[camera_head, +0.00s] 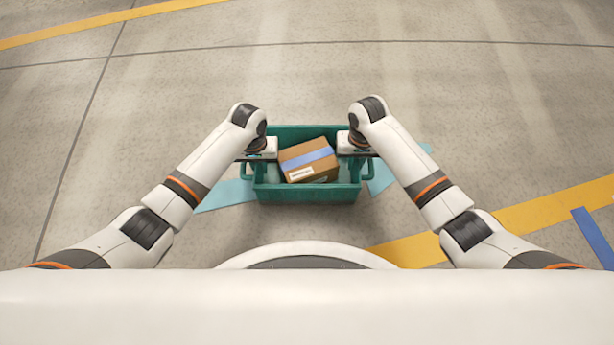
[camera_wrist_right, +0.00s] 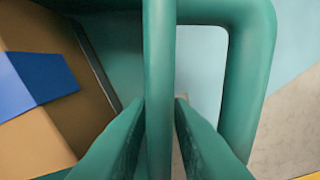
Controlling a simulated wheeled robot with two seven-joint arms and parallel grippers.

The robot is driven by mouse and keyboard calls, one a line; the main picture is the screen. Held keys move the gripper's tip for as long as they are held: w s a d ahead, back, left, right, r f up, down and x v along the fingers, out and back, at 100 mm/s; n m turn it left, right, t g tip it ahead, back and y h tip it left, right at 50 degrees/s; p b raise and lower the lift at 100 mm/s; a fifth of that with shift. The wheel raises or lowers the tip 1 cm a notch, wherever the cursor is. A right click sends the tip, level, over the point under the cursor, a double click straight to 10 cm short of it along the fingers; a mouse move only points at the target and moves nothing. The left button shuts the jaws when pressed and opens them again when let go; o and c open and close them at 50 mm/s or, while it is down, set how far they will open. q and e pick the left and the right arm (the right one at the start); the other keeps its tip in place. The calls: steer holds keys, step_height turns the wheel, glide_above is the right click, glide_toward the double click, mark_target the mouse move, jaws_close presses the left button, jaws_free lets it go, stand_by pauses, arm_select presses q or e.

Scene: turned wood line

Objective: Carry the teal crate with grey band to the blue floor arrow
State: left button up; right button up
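The teal crate (camera_head: 305,193) is in front of me in the head view, between my two arms, with a looped handle at each end. I cannot make out a grey band on it. My left gripper (camera_head: 248,158) is at the left handle and appears shut on it, though its fingertips are small here. My right gripper (camera_head: 366,155) is at the right handle. In the right wrist view its fingers (camera_wrist_right: 163,115) close on either side of the handle bar (camera_wrist_right: 160,60). A light blue floor marking (camera_head: 226,194), perhaps the arrow, shows at both sides of the crate; its middle is hidden.
A brown carton (camera_head: 300,168) with a blue strip lies tilted inside the crate. A yellow floor line (camera_head: 530,213) and a darker blue strip (camera_head: 594,238) are at the right. Another yellow line (camera_head: 80,27) is at the far left. The concrete floor beyond the crate is clear.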

arm_select(q)
steer(key=shift+o, duration=0.6)
arm_select(e)
steer(key=shift+o, duration=0.6)
arm_select(q)
steer(key=shift+r, duration=0.1)
arm_select(e)
steer(key=shift+r, duration=0.15)
